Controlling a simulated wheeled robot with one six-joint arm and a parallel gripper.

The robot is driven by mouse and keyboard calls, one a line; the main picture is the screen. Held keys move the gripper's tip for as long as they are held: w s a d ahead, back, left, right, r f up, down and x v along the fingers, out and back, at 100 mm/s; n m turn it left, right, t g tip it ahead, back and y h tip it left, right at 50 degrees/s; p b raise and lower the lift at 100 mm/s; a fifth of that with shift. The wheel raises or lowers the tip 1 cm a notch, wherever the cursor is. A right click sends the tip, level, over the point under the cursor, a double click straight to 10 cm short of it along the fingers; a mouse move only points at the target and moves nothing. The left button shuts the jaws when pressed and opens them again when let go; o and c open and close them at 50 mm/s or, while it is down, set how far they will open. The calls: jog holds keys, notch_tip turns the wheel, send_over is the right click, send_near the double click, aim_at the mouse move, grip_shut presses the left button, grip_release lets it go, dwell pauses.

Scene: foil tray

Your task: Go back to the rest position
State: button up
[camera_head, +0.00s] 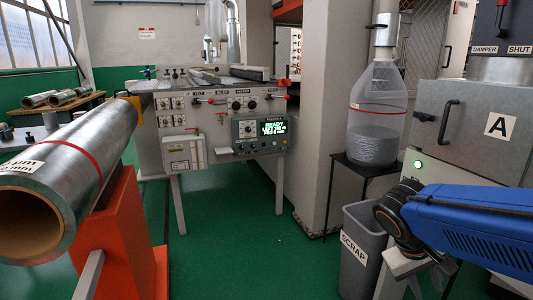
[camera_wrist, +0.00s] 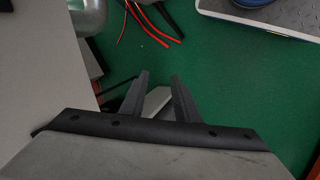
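My gripper (camera_wrist: 160,76) shows in the wrist view with its two dark fingers apart. I see nothing held between them; green floor and a pale strip show beyond the gap. In the head view my blue arm reaches in from the right edge, its dark joint above the scrap bin (camera_head: 362,255). No foil tray can be made out in either view.
A grey cabinet marked A (camera_head: 477,125) stands at right. A clear bottle (camera_head: 380,110) is on a black stand. A large foil roll (camera_head: 70,170) rests on an orange stand (camera_head: 125,245) at left. A control machine (camera_head: 225,115) stands behind. Green floor (camera_head: 235,245) is open between.

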jog(key=s+a+t+y, duration=0.4)
jog(key=s+a+y, duration=0.1)
jog(key=s+a, duration=0.1)
jog(key=shift+a+r+m+y, duration=0.3)
jog(key=shift+a+r, duration=0.05)
jog(key=shift+a, duration=0.5)
dwell(3.7)
